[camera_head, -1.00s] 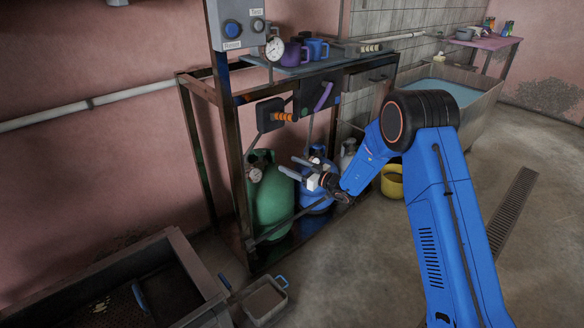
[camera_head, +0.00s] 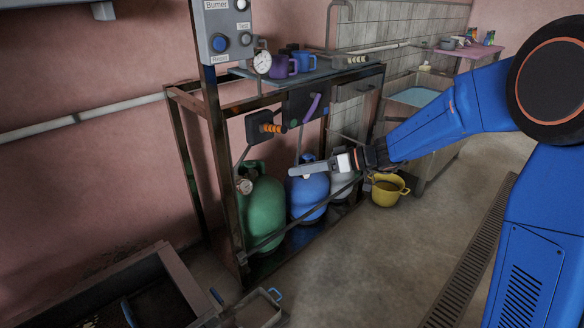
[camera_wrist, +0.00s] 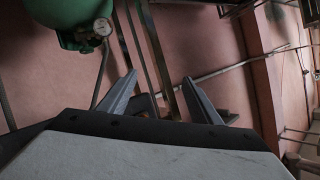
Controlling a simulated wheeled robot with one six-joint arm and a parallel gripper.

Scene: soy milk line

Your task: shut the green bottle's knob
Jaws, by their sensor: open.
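The green bottle (camera_head: 265,210) stands upright at the left end of the lower rack, behind a thin front rail. A small round pale knob or gauge (camera_head: 244,186) shows at its upper left; I cannot tell its setting. In the wrist view the green bottle (camera_wrist: 68,12) is at the upper left, with the round piece (camera_wrist: 102,27) at its end. My gripper (camera_head: 292,171) is in front of the blue bottle's top, to the right of the green bottle and apart from it. In the wrist view its two fingers (camera_wrist: 157,88) are spread with nothing between them.
A blue bottle (camera_head: 309,194) and a grey bottle (camera_head: 342,182) stand right of the green one. Dark frame posts and rails surround them. A yellow pot (camera_head: 386,190) is on the floor to the right. A control box (camera_head: 223,36) is above.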

